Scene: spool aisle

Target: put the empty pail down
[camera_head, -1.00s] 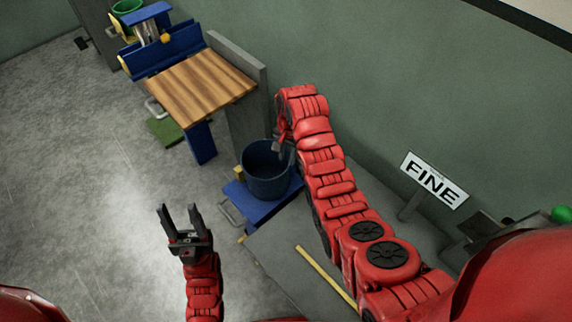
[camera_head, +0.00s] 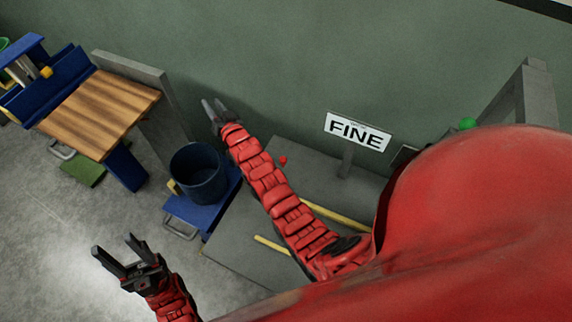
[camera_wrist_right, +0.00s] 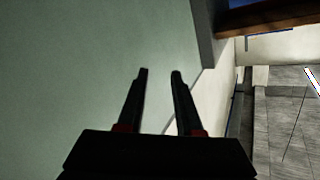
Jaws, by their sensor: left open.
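The dark blue pail (camera_head: 199,174) stands upright on a blue platform (camera_head: 204,212) in the head view, and its inside looks empty. My right gripper (camera_head: 213,108) is up and beyond the pail, near the green wall, apart from the pail. In the right wrist view the right gripper (camera_wrist_right: 158,74) has its two fingers apart with nothing between them. My left gripper (camera_head: 116,247) is open and empty over the floor, to the lower left of the pail. The pail does not show in the right wrist view.
A wooden-topped bench (camera_head: 100,112) with blue parts stands left of the pail, beside a grey panel (camera_head: 150,85). A "FINE" sign (camera_head: 357,132) stands on a grey surface (camera_head: 300,170) with yellow strips. The green wall runs behind. Floor at lower left is clear.

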